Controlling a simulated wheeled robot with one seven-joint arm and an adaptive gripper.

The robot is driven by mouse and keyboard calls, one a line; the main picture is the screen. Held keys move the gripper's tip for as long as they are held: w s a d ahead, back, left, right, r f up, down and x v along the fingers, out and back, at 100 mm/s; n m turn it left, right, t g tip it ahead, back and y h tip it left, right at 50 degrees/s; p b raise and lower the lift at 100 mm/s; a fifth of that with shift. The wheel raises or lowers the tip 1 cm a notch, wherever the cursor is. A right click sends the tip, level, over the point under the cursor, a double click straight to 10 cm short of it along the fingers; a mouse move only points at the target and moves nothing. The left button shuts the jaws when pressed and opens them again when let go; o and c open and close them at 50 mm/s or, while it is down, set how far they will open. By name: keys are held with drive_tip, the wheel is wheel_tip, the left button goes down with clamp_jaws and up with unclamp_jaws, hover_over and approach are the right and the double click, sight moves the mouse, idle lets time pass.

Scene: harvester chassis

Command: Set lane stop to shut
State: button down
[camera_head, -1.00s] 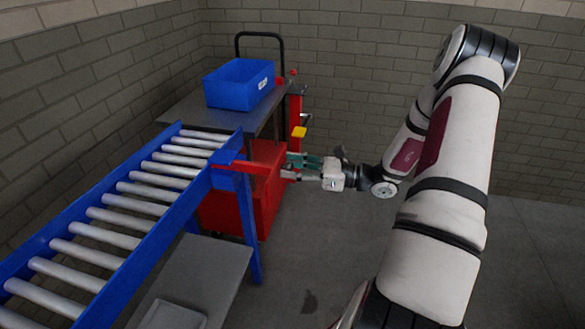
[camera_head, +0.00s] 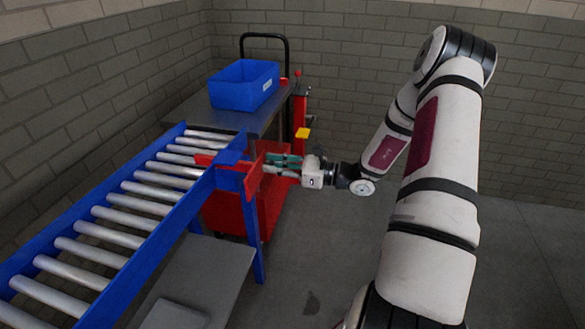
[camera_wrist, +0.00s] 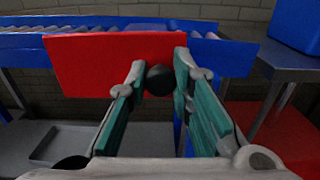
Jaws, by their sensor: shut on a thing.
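The lane stop is a red plate (camera_head: 254,176) at the end of the blue roller lane, by the blue end bracket. Part of the red stop (camera_head: 204,160) reaches in over the rollers on the left. In the wrist view the red plate (camera_wrist: 90,65) stands broad in front of me, with a round black knob (camera_wrist: 160,80) on it. My gripper (camera_head: 267,164) is at the plate from the right. In the wrist view its green-padded fingers (camera_wrist: 160,72) are closed around the black knob.
The roller conveyor (camera_head: 120,215) runs down to the lower left. A blue bin (camera_head: 243,86) stands on a grey table (camera_head: 215,116) behind it. A red cart (camera_head: 278,205) is under and beside the table. A grey lower shelf (camera_head: 205,280) is below the lane. The floor to the right is open.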

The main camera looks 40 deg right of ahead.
sight(260, 163)
drive_tip(key=x, duration=0.4)
drive_tip(key=shift+w+a, duration=0.1)
drive_tip(key=shift+w, duration=0.05)
drive_tip(key=c, duration=1.4)
unclamp_jaws()
drive_tip(key=v, duration=1.2)
